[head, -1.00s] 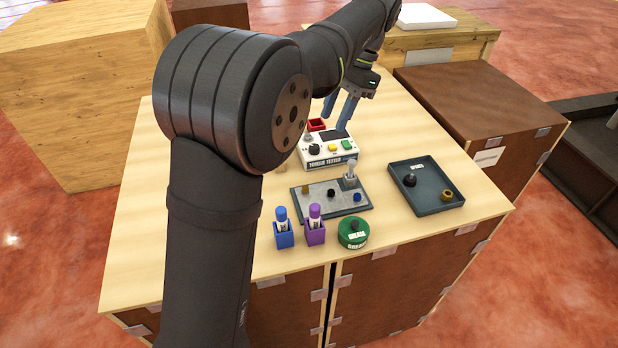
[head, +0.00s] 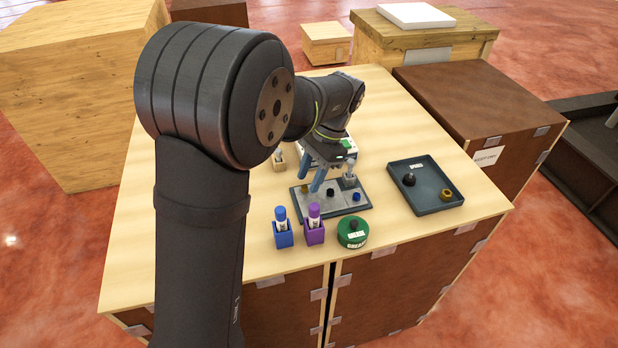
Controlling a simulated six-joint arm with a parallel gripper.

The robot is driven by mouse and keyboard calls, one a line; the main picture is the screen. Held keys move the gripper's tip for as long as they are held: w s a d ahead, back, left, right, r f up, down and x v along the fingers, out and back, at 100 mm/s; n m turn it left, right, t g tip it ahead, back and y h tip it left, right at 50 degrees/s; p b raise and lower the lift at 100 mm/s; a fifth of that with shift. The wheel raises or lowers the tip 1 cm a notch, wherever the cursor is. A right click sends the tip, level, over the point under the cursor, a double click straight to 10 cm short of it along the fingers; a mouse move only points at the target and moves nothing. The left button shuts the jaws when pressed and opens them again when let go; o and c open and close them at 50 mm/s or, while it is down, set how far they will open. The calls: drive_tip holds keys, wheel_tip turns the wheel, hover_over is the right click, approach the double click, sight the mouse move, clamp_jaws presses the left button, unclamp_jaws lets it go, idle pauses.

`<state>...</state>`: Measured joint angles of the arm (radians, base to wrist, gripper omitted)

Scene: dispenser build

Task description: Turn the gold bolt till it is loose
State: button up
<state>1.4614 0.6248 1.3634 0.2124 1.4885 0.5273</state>
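The gold bolt (head: 304,189) stands at the left end of a grey plate (head: 342,208) on the table. A black bolt (head: 331,193) and a blue bolt (head: 357,196) stand to its right on the same plate. My gripper (head: 309,180) points down over the left part of the plate, close to the gold bolt. Its two blue fingers are apart, with nothing visible between them. Whether a finger touches the gold bolt cannot be told from this view.
A grey post (head: 349,179) rises at the plate's back right. Blue (head: 283,236) and purple (head: 315,234) marker holders and a green tin (head: 352,234) stand in front. A dark tray (head: 427,207) with a black knob and gold ring lies right. My arm mostly hides the tester box.

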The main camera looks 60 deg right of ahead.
drive_tip(key=shift+w+a+f, duration=0.1)
drive_tip(key=shift+a+f, duration=0.1)
drive_tip(key=shift+f, duration=0.3)
clamp_jaws()
drive_tip(key=shift+n, duration=0.3)
